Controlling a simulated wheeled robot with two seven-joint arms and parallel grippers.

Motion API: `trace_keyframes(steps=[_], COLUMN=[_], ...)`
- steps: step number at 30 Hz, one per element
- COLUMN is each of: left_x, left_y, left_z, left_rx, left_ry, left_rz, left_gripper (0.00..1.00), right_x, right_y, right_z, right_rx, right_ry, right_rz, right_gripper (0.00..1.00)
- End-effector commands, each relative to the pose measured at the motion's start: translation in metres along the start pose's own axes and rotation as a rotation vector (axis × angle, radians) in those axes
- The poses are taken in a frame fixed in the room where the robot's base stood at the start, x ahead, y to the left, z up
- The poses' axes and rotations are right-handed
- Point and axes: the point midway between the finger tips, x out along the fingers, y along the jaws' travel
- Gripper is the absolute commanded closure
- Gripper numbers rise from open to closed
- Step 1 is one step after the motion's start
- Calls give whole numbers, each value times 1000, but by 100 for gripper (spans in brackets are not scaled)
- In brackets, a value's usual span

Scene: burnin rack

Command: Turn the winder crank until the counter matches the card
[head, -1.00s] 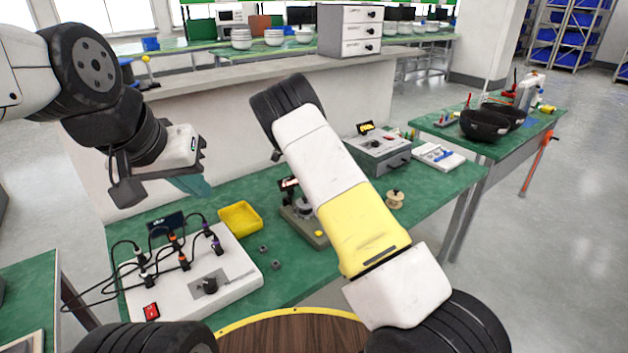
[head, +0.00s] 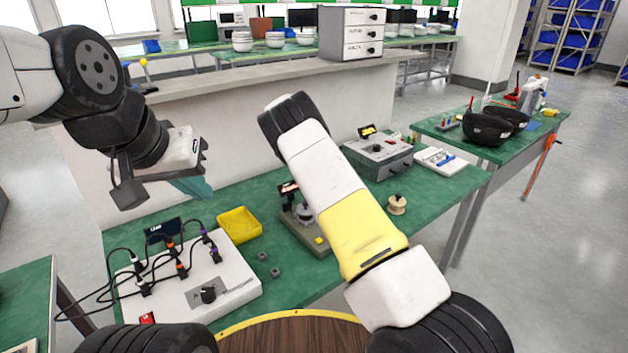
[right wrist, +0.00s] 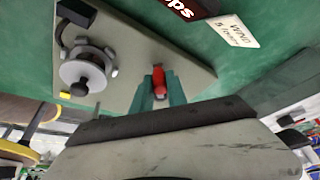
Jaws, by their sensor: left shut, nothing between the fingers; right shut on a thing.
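The winder (head: 306,238) stands on the green bench, largely hidden behind my right arm in the head view. The right wrist view shows its grey base (right wrist: 125,45), a round metal spool part (right wrist: 84,74) and a red crank knob (right wrist: 158,78). My right gripper (right wrist: 159,92) is shut on this knob, its teal fingers on either side. A white card (right wrist: 232,30) reads "WIND 5" and a smaller word. Beside it is a black panel (right wrist: 183,8) with cut-off lettering; no count is readable. My left gripper (head: 195,188) is shut and empty, above the bench's left part.
A white panel with cables (head: 225,285) and a yellow tray (head: 239,223) lie left of the winder. A grey box with an orange display (head: 378,158), a wooden spool (head: 397,204) and a white pad (head: 440,160) lie to the right. A low wall (head: 230,120) stands behind.

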Motion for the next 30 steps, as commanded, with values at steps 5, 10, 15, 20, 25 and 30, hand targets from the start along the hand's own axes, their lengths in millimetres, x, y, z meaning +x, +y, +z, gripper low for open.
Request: trace_keyframes(steps=[5,10,15,20,25,30], left_x=[0,0,0,0,0,0], left_y=[0,0,0,0,0,0], left_z=[0,0,0,0,0,0], left_rx=[0,0,0,0,0,0], left_ry=[0,0,0,0,0,0], left_rz=[0,0,0,0,0,0], left_gripper=[100,100,100,100,100,100], right_x=[0,0,-1,-17,-47,-70], right_y=[-1,0,0,-1,-1,-1], right_z=[-1,-1,0,0,0,0], right_rx=[0,0,-1,-1,-1,-1], right_ry=[1,1,0,-1,-1,-1], right_rz=[-2,-1,-1,-4,-4,-3], right_gripper=[64,60,60,60,60,60])
